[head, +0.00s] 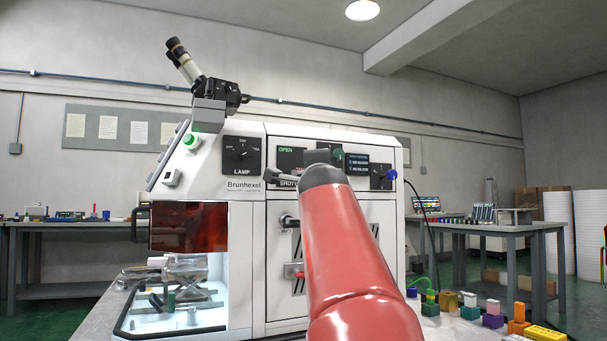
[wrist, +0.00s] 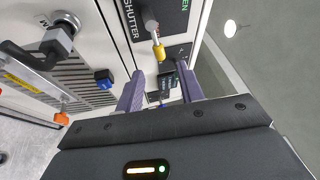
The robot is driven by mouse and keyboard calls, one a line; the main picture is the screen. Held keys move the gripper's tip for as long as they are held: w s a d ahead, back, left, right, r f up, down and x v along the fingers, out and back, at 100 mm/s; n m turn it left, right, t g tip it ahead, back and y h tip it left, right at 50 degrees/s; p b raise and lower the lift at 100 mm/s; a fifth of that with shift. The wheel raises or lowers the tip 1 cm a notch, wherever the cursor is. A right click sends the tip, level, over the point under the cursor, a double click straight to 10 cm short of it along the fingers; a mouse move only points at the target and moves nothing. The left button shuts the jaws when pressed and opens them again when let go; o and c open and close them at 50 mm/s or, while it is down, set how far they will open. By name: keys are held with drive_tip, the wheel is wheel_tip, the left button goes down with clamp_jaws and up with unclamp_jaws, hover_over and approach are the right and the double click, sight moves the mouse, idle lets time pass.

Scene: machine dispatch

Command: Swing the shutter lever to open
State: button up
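The shutter lever (wrist: 157,48) is a grey stub with a yellow tip on a black plate lettered SHUTTER and OPEN, in the wrist view. Its tip points down the picture, not towards the word OPEN. My gripper (wrist: 161,80) is open, its two purple fingers apart with nothing between them. The yellow tip shows just beyond the fingertips, over the gap. I cannot tell whether anything touches. In the head view the shutter plate (head: 287,157) is on the white machine's front, and my red arm hides the lever and much of my gripper.
The white machine (head: 250,290) has a lamp dial (head: 241,154) at left and a black knob plate (head: 381,177) at right. The wrist view shows a blue knob (wrist: 104,78) and an orange knob (wrist: 61,118). Coloured blocks (head: 492,318) are at lower right.

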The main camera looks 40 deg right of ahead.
drive_tip(key=p+x, duration=0.2)
drive_tip(key=x, duration=0.4)
drive_tip(key=shift+w+p, duration=0.2)
drive_tip(key=shift+p, duration=0.1)
drive_tip(key=shift+d, duration=0.1)
clamp_jaws()
